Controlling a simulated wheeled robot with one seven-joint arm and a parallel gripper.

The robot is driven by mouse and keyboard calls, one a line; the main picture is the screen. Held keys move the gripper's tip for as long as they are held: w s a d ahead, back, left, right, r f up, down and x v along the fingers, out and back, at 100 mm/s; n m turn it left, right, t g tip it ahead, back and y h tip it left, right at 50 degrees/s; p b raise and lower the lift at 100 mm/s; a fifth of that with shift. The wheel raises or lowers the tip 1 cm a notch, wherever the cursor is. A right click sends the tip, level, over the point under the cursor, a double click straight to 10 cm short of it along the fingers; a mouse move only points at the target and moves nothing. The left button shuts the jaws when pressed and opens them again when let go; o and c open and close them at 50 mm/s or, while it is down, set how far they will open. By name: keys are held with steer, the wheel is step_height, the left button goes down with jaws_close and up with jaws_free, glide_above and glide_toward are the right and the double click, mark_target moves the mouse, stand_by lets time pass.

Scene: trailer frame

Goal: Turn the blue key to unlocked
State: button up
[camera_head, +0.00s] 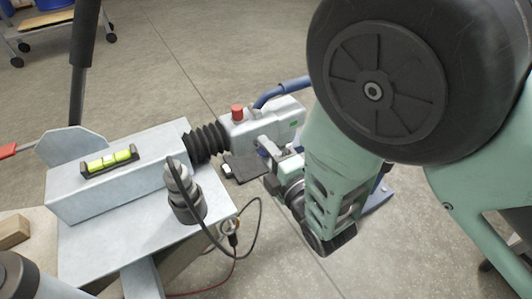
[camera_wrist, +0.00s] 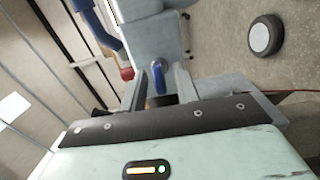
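The blue key (camera_wrist: 158,77) shows in the wrist view in front of the grey coupling head (camera_wrist: 153,38), its flat bow upright between my fingertips. In the head view only a small blue patch of the key (camera_head: 262,153) shows on the side of the coupling head (camera_head: 272,122). My gripper (camera_wrist: 160,84) is open, one finger on each side of the key, with gaps visible. In the head view my gripper (camera_head: 268,160) is close beside the coupling head, partly hidden by my arm. The lock marking around the key cannot be read.
A blue handle (camera_head: 282,92) and a red knob (camera_head: 237,112) top the coupling head. A black bellows (camera_head: 207,142) joins it to the grey drawbar frame (camera_head: 120,215). A plug with a black cable (camera_head: 185,190) stands nearby. Floor right of the coupling is mostly clear.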

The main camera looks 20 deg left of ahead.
steer(key=shift+w+a, duration=0.2)
jaws_close()
